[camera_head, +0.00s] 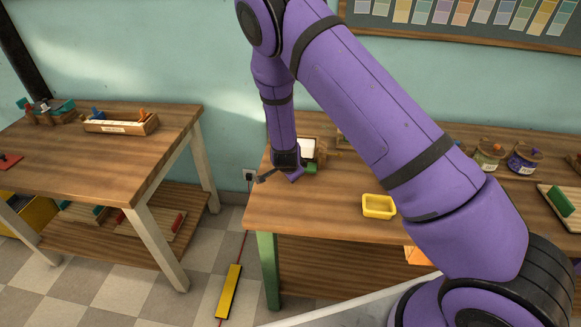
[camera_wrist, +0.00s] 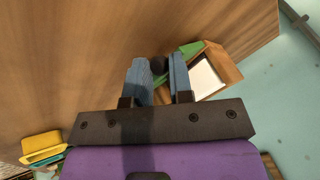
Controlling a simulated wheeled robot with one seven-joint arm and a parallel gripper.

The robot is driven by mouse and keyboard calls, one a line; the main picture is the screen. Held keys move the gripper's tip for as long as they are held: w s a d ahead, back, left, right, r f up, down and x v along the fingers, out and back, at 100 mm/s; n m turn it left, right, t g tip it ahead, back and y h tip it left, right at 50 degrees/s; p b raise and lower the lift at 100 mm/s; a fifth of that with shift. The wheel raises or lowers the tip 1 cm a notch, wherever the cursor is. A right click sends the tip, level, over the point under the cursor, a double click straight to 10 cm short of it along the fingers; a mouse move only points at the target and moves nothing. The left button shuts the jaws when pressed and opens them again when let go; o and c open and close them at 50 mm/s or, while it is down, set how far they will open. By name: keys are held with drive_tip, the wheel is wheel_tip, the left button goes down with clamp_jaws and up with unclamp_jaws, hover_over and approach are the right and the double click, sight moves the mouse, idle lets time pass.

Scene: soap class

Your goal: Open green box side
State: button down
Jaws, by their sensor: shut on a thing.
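A small wooden box (camera_wrist: 233,72) with a white inside lies on the table. It also shows in the head view (camera_head: 308,149), partly behind my arm. Its green side (camera_wrist: 192,47) lies along the edge facing my gripper; a green part (camera_head: 312,168) shows in the head view. My gripper (camera_wrist: 158,66) is at this green side, its two fingers closed in around a dark round knob-like piece. Green shows behind and between the fingers. How the knob joins the green side is hidden. In the head view, the fingertips are hard to make out.
A yellow tray (camera_head: 379,207) stands right of my gripper on the wooden table (camera_head: 300,217). Jars (camera_head: 524,158) and a board with a green block (camera_head: 561,201) are farther right. Another table (camera_head: 60,150) stands left across a floor gap. The wall is close behind.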

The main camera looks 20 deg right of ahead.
drive_tip(key=shift+s+f, duration=0.3)
drive_tip(key=shift+f, duration=0.2)
drive_tip(key=shift+s+a, duration=0.1)
drive_tip(key=c, duration=1)
unclamp_jaws()
drive_tip(key=shift+r, duration=0.1)
drive_tip(key=shift+r, duration=0.15)
drive_tip(key=v, duration=1)
drive_tip(key=shift+s+r, duration=0.1)
drive_tip(key=shift+r, duration=0.05)
